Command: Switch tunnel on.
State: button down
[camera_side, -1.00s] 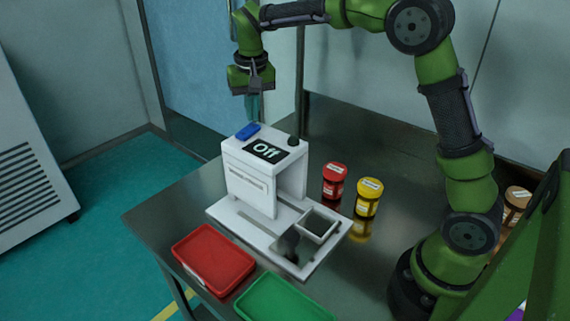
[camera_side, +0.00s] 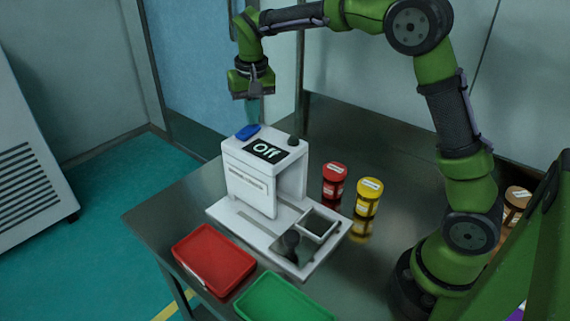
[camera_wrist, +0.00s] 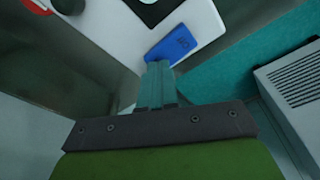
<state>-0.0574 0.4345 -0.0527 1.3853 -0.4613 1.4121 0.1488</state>
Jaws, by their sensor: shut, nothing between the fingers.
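The white tunnel machine (camera_side: 245,178) stands on the table, and its black display (camera_side: 266,151) reads "Off". A blue button (camera_side: 247,131) lies on its top at the left, with a dark knob (camera_side: 293,141) at the right. My gripper (camera_side: 254,120) is shut and empty, pointing down just above and behind the blue button. In the wrist view the fingertips (camera_wrist: 156,66) appear right beside the near edge of the blue button (camera_wrist: 172,45); whether they touch it I cannot tell.
A red jar (camera_side: 334,182) and a yellow jar (camera_side: 368,197) stand right of the machine. A red tray (camera_side: 213,258) and a green tray (camera_side: 283,300) lie in front. A square cup (camera_side: 319,225) sits on the machine's base. The table behind the jars is clear.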

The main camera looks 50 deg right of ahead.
jog(key=shift+f, duration=0.4)
jog(key=shift+r, duration=3.55)
